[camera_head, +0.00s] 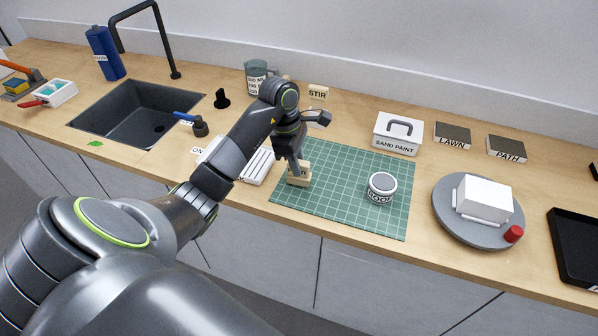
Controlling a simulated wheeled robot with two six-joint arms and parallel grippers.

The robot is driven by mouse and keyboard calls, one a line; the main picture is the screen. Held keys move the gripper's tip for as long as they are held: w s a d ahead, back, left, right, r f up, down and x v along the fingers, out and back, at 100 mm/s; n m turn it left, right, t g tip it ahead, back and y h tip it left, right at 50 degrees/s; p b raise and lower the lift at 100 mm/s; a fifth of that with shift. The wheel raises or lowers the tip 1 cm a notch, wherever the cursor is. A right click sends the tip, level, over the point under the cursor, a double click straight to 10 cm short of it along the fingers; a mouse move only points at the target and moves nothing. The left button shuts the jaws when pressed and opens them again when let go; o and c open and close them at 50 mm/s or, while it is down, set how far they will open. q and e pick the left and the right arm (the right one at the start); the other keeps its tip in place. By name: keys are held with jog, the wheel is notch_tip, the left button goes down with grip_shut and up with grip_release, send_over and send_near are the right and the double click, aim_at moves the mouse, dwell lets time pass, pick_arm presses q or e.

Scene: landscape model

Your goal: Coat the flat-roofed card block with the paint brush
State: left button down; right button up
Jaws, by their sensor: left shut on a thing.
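The white flat-roofed card block (484,198) sits on a round grey turntable (447,215) at the right. My left gripper (296,172) points down over the left part of the green mat, well left of the block. It is shut on a small tan lettered block (301,180), low at the mat; the fingers cover part of its lettering. I cannot make out the paint brush. A round tin marked ROOF (381,188) stands on the mat, right of the gripper. My right gripper is not in view.
The green gridded mat (340,215) is mostly clear. A white SAND PAINT box (397,134), LAWN (452,135) and PATH (505,148) pieces stand behind. A red knob (513,233) is at the turntable edge. A black tray (578,250) lies right; a sink (135,112) left.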

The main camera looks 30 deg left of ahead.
aim_at(301, 163)
pick_arm(q)
jog(key=shift+r+p, duration=1.2)
jog(key=shift+r, duration=0.65)
notch_tip(301, 163, up, 2)
jog(key=shift+r+p, duration=0.2)
jog(key=shift+p, duration=1.05)
jog(key=shift+f, duration=0.15)
jog(key=shift+f+b, duration=0.8)
jog(key=shift+b, duration=0.1)
jog(key=shift+r, duration=0.1)
jog(key=shift+r, duration=0.1)
